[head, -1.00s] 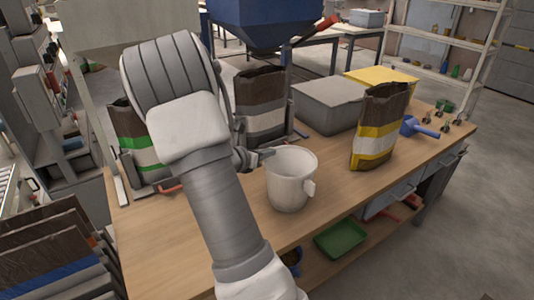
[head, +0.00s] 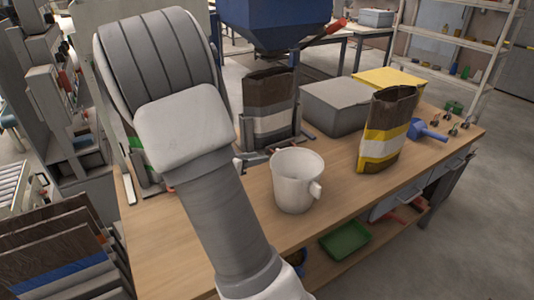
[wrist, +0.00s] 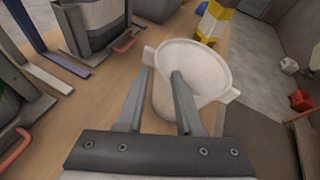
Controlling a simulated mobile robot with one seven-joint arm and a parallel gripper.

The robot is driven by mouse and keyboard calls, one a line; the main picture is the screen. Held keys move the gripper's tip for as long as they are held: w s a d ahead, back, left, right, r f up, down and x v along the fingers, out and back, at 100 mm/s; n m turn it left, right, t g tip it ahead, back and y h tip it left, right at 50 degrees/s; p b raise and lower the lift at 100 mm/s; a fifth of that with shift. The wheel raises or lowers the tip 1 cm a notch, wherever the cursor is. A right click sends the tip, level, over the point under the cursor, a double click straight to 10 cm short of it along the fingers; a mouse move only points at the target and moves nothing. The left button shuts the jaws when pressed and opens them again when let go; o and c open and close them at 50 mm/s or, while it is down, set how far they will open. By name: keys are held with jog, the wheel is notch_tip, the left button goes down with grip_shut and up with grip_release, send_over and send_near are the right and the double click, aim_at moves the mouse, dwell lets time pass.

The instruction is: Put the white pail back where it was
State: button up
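The white pail (head: 294,190) stands upright on the wooden workbench in the head view, with a spout or handle on its right side. In the wrist view the pail (wrist: 195,65) fills the middle, and its open mouth faces the camera. My gripper (wrist: 162,75) is at the pail's left rim. Its fingers are apart, one outside the wall and one over the mouth. In the head view my gripper (head: 262,157) is mostly hidden behind my arm. I cannot tell whether the fingers touch the wall.
A yellow-striped bag (head: 387,130) stands right of the pail. A grey-striped bag (head: 270,105) in a holder and a grey bin (head: 335,108) stand behind. A blue scoop (head: 428,131) lies at the right. Bare bench (head: 345,165) shows between the pail and the yellow-striped bag.

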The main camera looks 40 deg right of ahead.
jog(key=s+a+r+m+t+y, duration=0.1)
jog(key=s+a+r+m+y, duration=0.3)
jog(key=a, duration=0.5)
jog(key=s+a+r+m+t+y, duration=0.1)
jog(key=s+a+r+m+y, duration=0.3)
jog(key=s+a+m, duration=0.4)
jog(key=s+a+r+m+t+y, duration=0.1)
jog(key=s+a+r+m+y, duration=0.3)
jog(key=a+m, duration=0.5)
jog(key=shift+s+a+t+y, duration=0.4)
jog(key=shift+s+a+y, duration=0.3)
jog(key=shift+s+a, duration=0.35)
jog(key=shift+r, duration=0.1)
notch_tip(320, 180, up, 6)
jog(key=p, duration=0.6)
jog(key=shift+p, duration=0.3)
jog(key=shift+d+r, duration=0.1)
jog(key=shift+d, duration=0.05)
